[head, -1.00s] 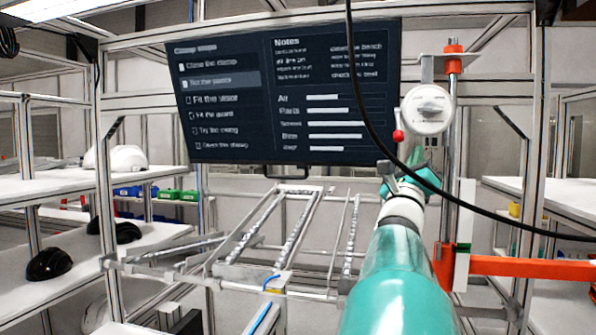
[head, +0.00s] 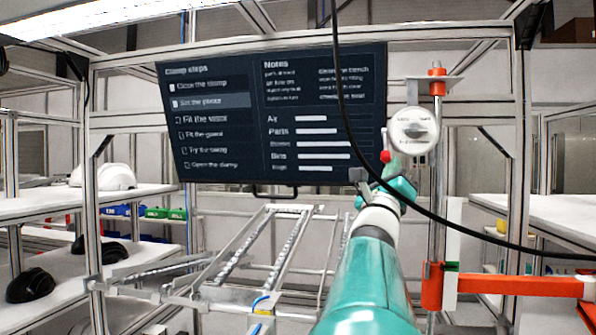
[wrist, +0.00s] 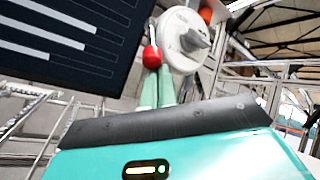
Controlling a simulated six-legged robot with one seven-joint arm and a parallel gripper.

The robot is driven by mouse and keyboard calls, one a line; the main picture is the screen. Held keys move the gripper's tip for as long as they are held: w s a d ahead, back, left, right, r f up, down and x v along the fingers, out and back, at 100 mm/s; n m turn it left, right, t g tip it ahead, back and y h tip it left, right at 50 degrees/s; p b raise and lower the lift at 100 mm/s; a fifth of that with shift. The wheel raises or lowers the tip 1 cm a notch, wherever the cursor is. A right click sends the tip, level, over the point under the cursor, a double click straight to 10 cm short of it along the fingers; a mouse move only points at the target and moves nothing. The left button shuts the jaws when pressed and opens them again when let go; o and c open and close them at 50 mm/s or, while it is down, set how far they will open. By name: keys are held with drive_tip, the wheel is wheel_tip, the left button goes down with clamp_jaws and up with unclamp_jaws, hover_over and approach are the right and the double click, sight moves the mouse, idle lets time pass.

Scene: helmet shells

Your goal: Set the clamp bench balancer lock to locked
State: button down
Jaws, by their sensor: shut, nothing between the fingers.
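The balancer lock looks like a white round dial (head: 413,130) with a grey-white knob on its face, mounted on the upright post at right. Small lettering sits on its rim, too small to read. The dial also shows at the top of the wrist view (wrist: 185,40). A red ball (head: 386,156) sits at its lower left; in the wrist view the red ball (wrist: 152,57) is just beyond my fingertips. My gripper (wrist: 157,82) is shut and empty, its pale green fingers pointing up toward the ball and dial. Whether the fingertips touch the ball I cannot tell.
A black cable (head: 345,120) hangs in front of the screen (head: 215,140) and crosses my arm. An orange bracket (head: 500,284) juts right from the post. A metal frame (head: 270,245) stands left of my arm. Shelves with helmet shells (head: 30,285) are at far left.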

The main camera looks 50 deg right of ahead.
drive_tip(key=shift+a+r+y, duration=0.15)
drive_tip(key=shift+y, duration=0.25)
drive_tip(key=shift+s, duration=0.1)
drive_tip(key=shift+n+y, duration=0.6)
drive_tip(key=shift+y, duration=0.3)
drive_tip(key=shift+s+a+r, duration=0.25)
drive_tip(key=shift+a+r, duration=0.25)
drive_tip(key=shift+r, duration=0.35)
drive_tip(key=shift+s+a+r, duration=0.3)
drive_tip(key=shift+a+r, duration=0.25)
drive_tip(key=shift+r, duration=0.25)
drive_tip(key=shift+s+a+r, duration=0.25)
drive_tip(key=shift+a+r, duration=0.25)
drive_tip(key=shift+r, duration=0.35)
drive_tip(key=shift+a+r, duration=0.15)
drive_tip(key=shift+r, duration=0.05)
drive_tip(key=shift+f, duration=0.15)
